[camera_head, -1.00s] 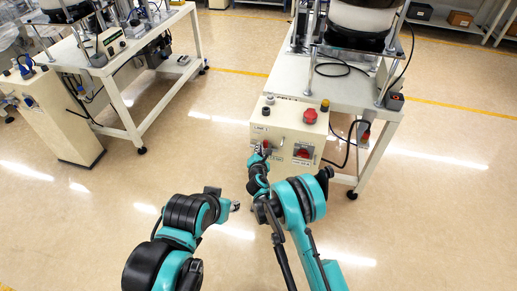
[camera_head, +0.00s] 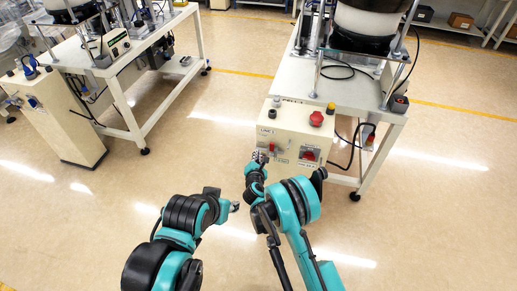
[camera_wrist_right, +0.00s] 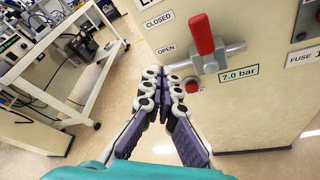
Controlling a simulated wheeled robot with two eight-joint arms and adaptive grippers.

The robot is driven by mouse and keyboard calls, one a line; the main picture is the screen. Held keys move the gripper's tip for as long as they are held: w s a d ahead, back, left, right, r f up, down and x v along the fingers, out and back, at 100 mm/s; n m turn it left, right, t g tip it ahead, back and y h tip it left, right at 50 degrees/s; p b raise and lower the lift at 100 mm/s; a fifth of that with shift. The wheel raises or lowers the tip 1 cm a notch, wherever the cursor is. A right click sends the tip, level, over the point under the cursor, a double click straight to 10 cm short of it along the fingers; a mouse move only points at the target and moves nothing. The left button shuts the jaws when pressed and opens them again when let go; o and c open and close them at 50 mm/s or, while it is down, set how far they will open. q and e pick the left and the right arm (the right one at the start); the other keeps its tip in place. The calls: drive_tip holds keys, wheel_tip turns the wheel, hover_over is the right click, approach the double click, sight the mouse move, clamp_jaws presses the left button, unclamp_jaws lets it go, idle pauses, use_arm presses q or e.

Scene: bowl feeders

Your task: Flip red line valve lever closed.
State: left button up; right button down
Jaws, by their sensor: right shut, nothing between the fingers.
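The red valve lever (camera_wrist_right: 203,35) stands roughly upright in the right wrist view, across a grey horizontal pipe with a valve body (camera_wrist_right: 210,63). The CLOSED label (camera_wrist_right: 158,20) and OPEN label (camera_wrist_right: 167,49) are left of it. In the head view the lever (camera_head: 272,147) is small on the front of the cream control box (camera_head: 293,133). My right gripper (camera_wrist_right: 168,74) is shut and empty, below and left of the lever, apart from it. In the head view my right gripper (camera_head: 257,157) is at the box's lower left. My left gripper (camera_head: 235,206) is away from the box; its jaws are unclear.
A small red button (camera_wrist_right: 193,85) sits under the valve, with a 7.0 bar label (camera_wrist_right: 239,74) to its right. A red rotary switch (camera_head: 309,154) is on the box's right. A red mushroom button (camera_head: 316,118) is on top.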

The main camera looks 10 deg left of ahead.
use_arm(q)
drive_tip(key=shift+d+f+b, duration=0.3)
drive_tip(key=shift+f+b, duration=0.2)
drive_tip(key=shift+b, duration=0.35)
use_arm(e)
drive_tip(key=s+d, duration=0.2)
drive_tip(key=s, duration=0.4)
drive_tip(key=shift+d, duration=0.15)
drive_tip(key=shift+s+r, duration=0.1)
